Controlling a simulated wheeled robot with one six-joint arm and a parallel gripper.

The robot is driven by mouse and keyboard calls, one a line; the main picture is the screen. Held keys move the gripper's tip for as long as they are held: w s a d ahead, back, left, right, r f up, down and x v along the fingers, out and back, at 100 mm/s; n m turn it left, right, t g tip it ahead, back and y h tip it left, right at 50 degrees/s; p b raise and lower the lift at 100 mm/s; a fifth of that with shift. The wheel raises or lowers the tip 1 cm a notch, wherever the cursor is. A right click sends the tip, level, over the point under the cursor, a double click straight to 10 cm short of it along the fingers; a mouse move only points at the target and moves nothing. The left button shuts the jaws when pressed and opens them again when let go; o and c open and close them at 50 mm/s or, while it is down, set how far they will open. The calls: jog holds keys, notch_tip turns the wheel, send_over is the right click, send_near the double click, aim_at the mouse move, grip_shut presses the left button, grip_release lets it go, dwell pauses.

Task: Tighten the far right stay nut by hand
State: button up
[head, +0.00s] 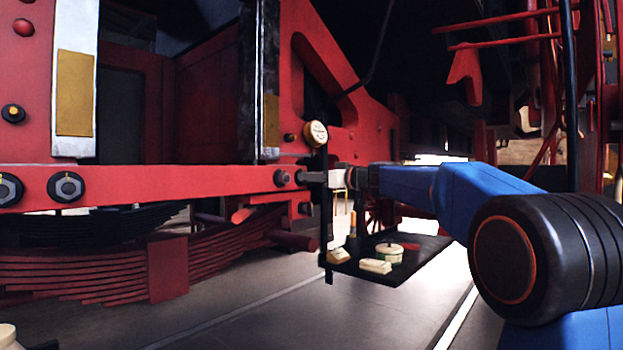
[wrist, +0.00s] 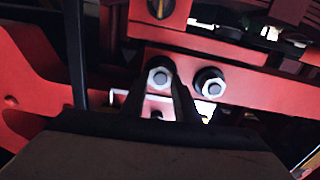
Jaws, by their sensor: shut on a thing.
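The red stay bar (head: 170,184) runs across the head view and carries dark round fittings with nuts. The far right stay nut (head: 281,177) is at its right end. My gripper (head: 302,177) reaches it from the right. In the wrist view the far right stay nut (wrist: 159,76) shows as a pale hexagon between the two dark fingers of my gripper (wrist: 161,90), which are shut on it. A second nut (wrist: 210,83) sits to the right there, clear of the fingers. The fingertips' contact is partly hidden in both views.
At the left of the bar are two more nuts, a near one (head: 67,187) and one at the picture's edge (head: 9,189). A dark tray (head: 425,251) with several small pale items hangs below my arm. A round gauge-like disc (head: 316,133) stands just above the gripper. Leaf springs (head: 100,270) lie below.

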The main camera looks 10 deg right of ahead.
jog(key=m, duration=1.6)
jog(key=f+m, duration=0.1)
jog(key=m, duration=0.7)
jog(key=shift+w+d+m, duration=0.1)
jog(key=shift+d+m, duration=0.05)
jog(key=shift+m, duration=0.15)
jog(key=o, duration=1)
jog(key=shift+r, duration=0.1)
jog(key=shift+o, duration=0.2)
jog(key=v, duration=1.7)
jog(key=shift+d, duration=0.15)
